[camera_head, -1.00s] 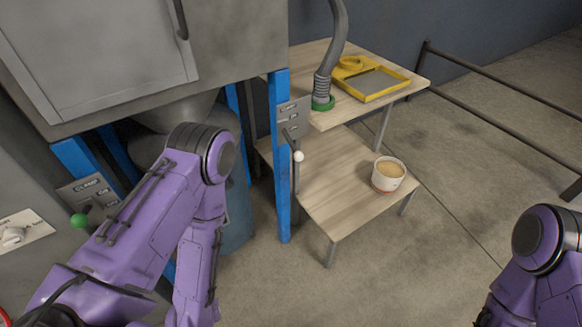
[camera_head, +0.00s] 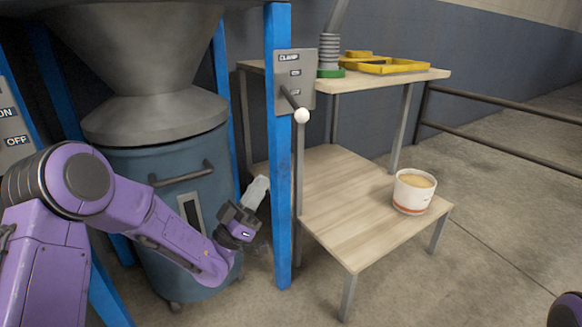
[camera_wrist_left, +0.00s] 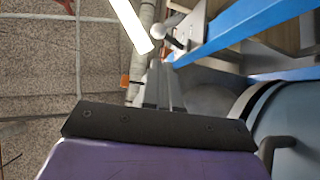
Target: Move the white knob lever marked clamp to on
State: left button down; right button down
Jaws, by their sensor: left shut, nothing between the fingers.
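The white knob (camera_head: 302,115) is on the end of a dark lever on a grey panel (camera_head: 307,88) marked CLAMP, fixed to a blue post. The lever slants down and right, so the knob hangs below both smaller labels; the upper reads ON, the lower is hard to read. My left gripper (camera_head: 261,184) is shut and empty, left of the post and below the panel, apart from the knob. In the left wrist view the white knob (camera_wrist_left: 160,31) shows beyond the shut fingers (camera_wrist_left: 160,80). My right gripper is out of view.
The blue post (camera_head: 281,190) stands between my left gripper and the wooden tables. A white tub (camera_head: 413,196) sits on the lower table (camera_head: 340,200). A blue drum (camera_head: 160,225) is behind my left arm. Another panel (camera_head: 12,130) with ON and OFF is at far left.

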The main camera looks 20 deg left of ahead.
aim_at(295, 104)
pick_arm(q)
jog(key=shift+r, duration=0.2)
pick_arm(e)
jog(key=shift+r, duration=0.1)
